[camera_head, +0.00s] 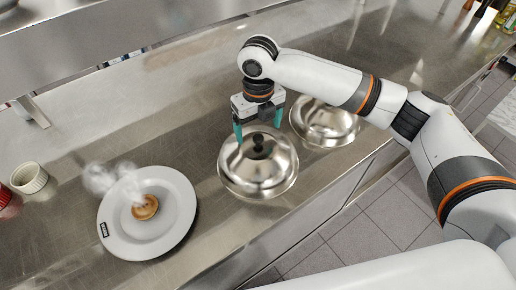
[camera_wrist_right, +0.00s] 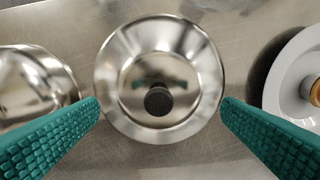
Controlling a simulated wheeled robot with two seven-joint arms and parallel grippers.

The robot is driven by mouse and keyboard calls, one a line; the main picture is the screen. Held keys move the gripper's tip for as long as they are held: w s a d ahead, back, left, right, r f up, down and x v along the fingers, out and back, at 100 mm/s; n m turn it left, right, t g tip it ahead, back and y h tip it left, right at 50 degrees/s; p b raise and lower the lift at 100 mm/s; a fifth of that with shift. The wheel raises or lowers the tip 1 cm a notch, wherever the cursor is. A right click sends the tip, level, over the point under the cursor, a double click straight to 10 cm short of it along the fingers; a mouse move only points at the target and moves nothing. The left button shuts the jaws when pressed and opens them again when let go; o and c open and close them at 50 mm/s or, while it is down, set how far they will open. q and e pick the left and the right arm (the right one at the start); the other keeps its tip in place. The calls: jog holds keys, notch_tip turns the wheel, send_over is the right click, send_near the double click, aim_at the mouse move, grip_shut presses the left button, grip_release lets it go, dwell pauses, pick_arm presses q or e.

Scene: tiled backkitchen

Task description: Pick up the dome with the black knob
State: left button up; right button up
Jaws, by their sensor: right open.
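The dome with the black knob (camera_head: 262,178) is a shiny metal cover standing on the steel counter. Its black knob (camera_head: 258,142) is on top, and it also shows in the right wrist view (camera_wrist_right: 158,101). My right gripper (camera_head: 258,127) is open, its teal fingers pointing down above the dome, one to each side of the knob. In the right wrist view the fingers (camera_wrist_right: 160,112) are spread wide and empty, with the dome (camera_wrist_right: 130,65) between and beyond them. My left gripper is not in view.
A second metal dome (camera_head: 322,124) stands just right; its knob is hidden. A white plate (camera_head: 173,237) with a small steaming pastry (camera_head: 145,207) lies left. A white ramekin (camera_head: 29,178) and a red one (camera_head: 8,204) are at the far left. The counter's front edge is near.

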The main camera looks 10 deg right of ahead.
aim_at(258, 138)
notch_tip(258, 138, down, 4)
jog(key=shift+w+f+p, duration=0.15)
jog(key=shift+p, duration=0.8)
jog(key=shift+w+f, duration=0.1)
jog(key=shift+f, duration=0.3)
jog(key=c, duration=1.9)
